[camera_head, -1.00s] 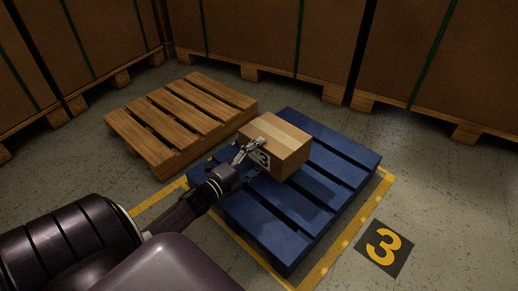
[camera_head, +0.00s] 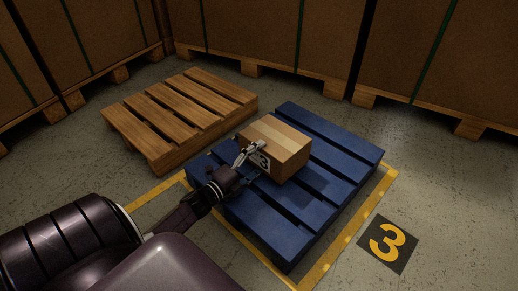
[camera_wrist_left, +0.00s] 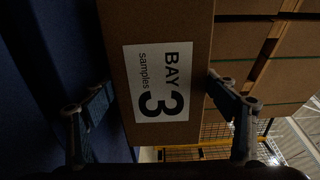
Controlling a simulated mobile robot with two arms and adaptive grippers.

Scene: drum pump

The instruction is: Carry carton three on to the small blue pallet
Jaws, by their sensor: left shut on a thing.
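Carton three (camera_head: 287,152) is a brown cardboard box with a paler tape strip on top. It is over the small blue pallet (camera_head: 343,151), toward its far left part. In the left wrist view the carton (camera_wrist_left: 170,25) shows a white label reading "BAY 3 samples". My left gripper (camera_head: 252,153) is shut on the carton at its labelled near side. In the left wrist view, its fingers (camera_wrist_left: 158,88) lie on either side of the label, at the carton's top and bottom edges. I cannot tell whether the carton touches the pallet. My right gripper is not in view.
An empty wooden pallet (camera_head: 178,108) stands left of the blue one. A yellow floor line (camera_head: 345,238) surrounds the blue pallet, with a "3" floor sign (camera_head: 388,243) at right. Large strapped boxes (camera_head: 265,35) on pallets line the back. The blue pallet's right part is bare.

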